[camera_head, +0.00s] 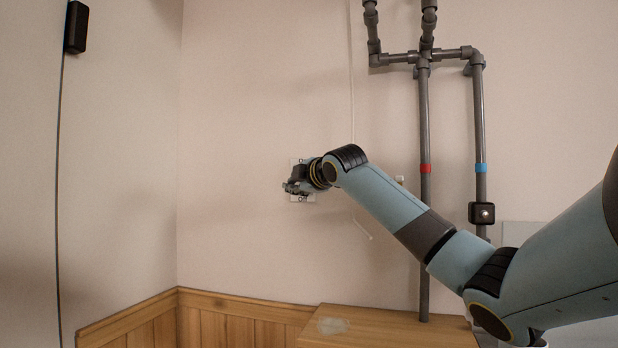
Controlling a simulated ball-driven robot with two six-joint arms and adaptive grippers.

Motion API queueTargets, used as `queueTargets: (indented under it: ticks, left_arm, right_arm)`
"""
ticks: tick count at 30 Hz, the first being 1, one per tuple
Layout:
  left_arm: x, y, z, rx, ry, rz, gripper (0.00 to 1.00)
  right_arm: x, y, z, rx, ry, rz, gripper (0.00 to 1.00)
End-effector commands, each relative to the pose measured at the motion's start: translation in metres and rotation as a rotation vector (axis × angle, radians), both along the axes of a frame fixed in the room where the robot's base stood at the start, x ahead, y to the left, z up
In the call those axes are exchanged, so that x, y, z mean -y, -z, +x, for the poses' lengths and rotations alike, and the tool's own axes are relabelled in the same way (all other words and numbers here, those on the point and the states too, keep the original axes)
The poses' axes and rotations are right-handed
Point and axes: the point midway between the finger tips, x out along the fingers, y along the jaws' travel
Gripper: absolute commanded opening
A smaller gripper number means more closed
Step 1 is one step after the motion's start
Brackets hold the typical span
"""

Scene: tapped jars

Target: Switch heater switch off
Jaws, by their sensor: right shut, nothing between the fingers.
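A pale switch plate (303,198) is on the back wall, left of the grey pipes. I take it to be the heater switch. My right gripper (290,187) is in front of it and covers most of it, so only slim parts of its edges show. The switch's rocker is hidden, and I cannot tell its position or whether the fingers touch it. My right gripper is shut with nothing in it. My right arm reaches in from the lower right. My left gripper is not in view.
Grey pipes (424,240) with red and blue bands run down the wall behind my right arm. A black box (482,213) sits on the right pipe. A wooden ledge (390,330) is below. The wall left of the switch is clear.

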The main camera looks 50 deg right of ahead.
Motion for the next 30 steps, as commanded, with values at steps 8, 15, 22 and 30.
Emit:
queueTargets:
  ticks: [8,15,22,30]
  left_arm:
    - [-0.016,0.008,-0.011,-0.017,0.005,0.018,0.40]
    - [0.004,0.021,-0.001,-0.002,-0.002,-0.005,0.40]
    - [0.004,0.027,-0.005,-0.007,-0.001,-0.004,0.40]
    - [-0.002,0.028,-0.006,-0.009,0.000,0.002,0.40]
  right_arm:
    - [-0.010,0.003,-0.036,-0.004,0.001,-0.008,0.00]
    - [-0.025,0.004,-0.075,-0.007,-0.001,-0.011,0.00]
    - [-0.029,0.002,-0.092,-0.003,0.002,-0.005,0.00]
    - [-0.031,0.001,-0.095,-0.001,0.000,0.001,0.00]
